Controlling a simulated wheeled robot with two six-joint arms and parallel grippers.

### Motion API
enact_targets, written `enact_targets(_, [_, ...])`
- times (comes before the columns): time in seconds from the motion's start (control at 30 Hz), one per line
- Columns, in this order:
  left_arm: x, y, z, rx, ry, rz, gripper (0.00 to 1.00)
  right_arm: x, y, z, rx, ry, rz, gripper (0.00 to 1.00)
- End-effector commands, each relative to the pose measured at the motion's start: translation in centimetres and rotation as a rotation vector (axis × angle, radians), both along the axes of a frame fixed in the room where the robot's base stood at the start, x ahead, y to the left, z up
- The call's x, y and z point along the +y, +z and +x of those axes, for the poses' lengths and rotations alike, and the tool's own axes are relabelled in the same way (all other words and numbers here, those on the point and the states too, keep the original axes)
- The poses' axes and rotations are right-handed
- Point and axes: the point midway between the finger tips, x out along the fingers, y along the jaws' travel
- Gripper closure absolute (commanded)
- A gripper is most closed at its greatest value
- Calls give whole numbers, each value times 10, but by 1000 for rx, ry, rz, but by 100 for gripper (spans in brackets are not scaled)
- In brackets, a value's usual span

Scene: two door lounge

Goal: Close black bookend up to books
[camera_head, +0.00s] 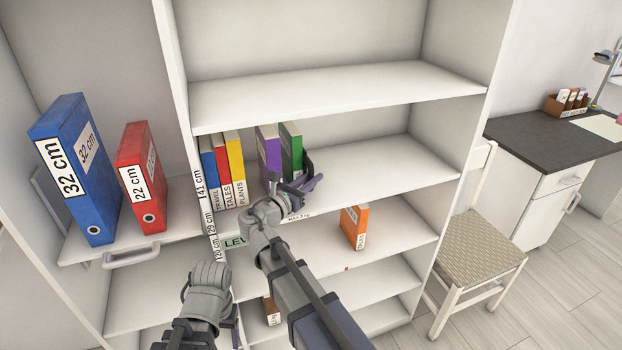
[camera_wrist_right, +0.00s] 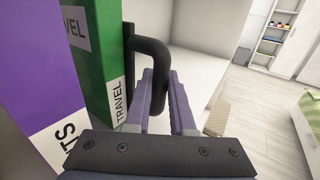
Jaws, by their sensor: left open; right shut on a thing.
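The black bookend (camera_head: 307,163) stands on the middle shelf just right of the green book (camera_head: 291,146). In the right wrist view its black loop handle (camera_wrist_right: 152,48) and upright plate (camera_wrist_right: 129,60) show, the plate at or very near the green book's side. My right gripper (camera_head: 302,184) is shut on the handle. A purple book (camera_head: 269,150) stands left of the green one. Blue (camera_head: 207,166), red (camera_head: 221,168) and yellow (camera_head: 235,165) books stand further left, with a gap before the purple book. My left gripper (camera_head: 207,284) is low in front of the shelves, holding nothing visible; its fingertips are mostly hidden.
An orange book (camera_head: 354,226) stands on the shelf below. Blue (camera_head: 80,165) and red (camera_head: 142,175) binders stand at the left. The middle shelf (camera_head: 385,165) is bare right of the bookend. A chair (camera_head: 475,250) and desk (camera_head: 550,135) stand at the right.

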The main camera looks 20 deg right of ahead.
Motion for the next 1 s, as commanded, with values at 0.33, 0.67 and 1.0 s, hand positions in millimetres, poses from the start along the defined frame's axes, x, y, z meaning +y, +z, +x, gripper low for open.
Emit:
enact_targets(0.33, [0,0,0,0,0,0,33,0,0,0,0,0,0,100])
enact_targets(0.67, [0,0,0,0,0,0,33,0,0,0,0,0,0,100])
enact_targets(1.0, [0,0,0,0,0,0,33,15,0,1,0,4,0,100])
